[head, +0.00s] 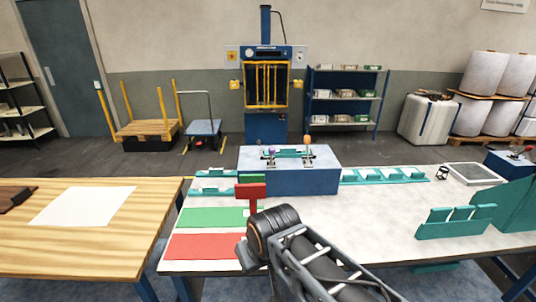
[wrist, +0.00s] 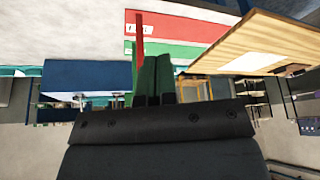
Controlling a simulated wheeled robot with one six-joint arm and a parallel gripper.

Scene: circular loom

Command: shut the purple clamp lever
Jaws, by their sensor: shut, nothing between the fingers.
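The purple clamp lever (head: 271,152) stands upright on the left part of the blue box (head: 288,183) in the head view. An orange-tipped lever (head: 307,141) stands to its right. In the head view my dark wrist is in front of the box, nearer the camera, apart from the purple lever; the fingers are hard to make out there. The wrist view appears upside down and shows the blue box (wrist: 85,75) at left; I cannot make out the purple lever there.
Green (head: 212,217) and red (head: 215,246) mats lie on the table's left. Teal racks (head: 455,222) stand at right. The table's middle right is clear.

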